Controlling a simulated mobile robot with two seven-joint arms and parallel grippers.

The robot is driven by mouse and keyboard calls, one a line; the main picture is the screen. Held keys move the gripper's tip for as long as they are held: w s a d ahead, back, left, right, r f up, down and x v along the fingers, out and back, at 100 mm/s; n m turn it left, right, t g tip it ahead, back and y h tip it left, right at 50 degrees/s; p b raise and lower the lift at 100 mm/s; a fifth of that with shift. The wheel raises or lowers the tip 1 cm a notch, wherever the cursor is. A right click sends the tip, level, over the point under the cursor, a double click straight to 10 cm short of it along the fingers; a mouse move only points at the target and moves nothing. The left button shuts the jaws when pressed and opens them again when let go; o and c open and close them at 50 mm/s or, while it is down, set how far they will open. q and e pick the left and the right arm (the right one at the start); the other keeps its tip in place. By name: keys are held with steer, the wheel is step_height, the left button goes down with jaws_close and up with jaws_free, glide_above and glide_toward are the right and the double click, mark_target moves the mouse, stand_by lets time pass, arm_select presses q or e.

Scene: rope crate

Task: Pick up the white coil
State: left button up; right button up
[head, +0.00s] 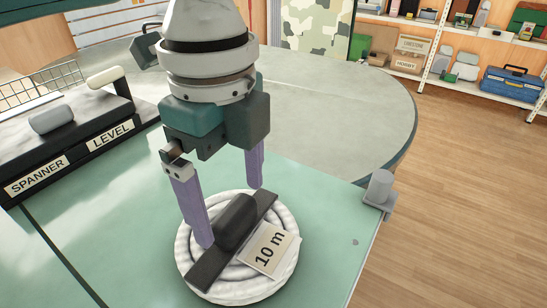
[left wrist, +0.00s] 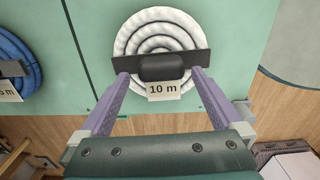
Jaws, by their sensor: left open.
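The white coil (head: 185,262) of rope lies flat on the green tabletop. A black strap crosses it, with a raised black handle (head: 237,222) in the middle and a "10 m" label (head: 270,249). My left gripper (head: 230,215) is open over the coil, its purple fingers pointing down on either side of the handle. In the left wrist view the coil (left wrist: 160,22) is ahead of the fingertips (left wrist: 160,74), and the handle (left wrist: 162,67) is between them. I cannot tell whether the fingers touch anything. My right gripper is not in view.
A blue coil (left wrist: 18,65) with a partly cut-off label lies left of the white one. A black tray (head: 75,145) marked SPANNER and LEVEL stands at the left. A grey cylindrical fitting (head: 380,187) is at the table's right edge. The rounded grey top (head: 340,105) behind is clear.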

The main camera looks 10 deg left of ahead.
mark_target(233, 210)
arm_select(q)
steer(key=shift+f, duration=1.6)
steer(key=shift+c, duration=0.4)
steer(key=c, duration=1.5)
steer(key=shift+r, duration=0.1)
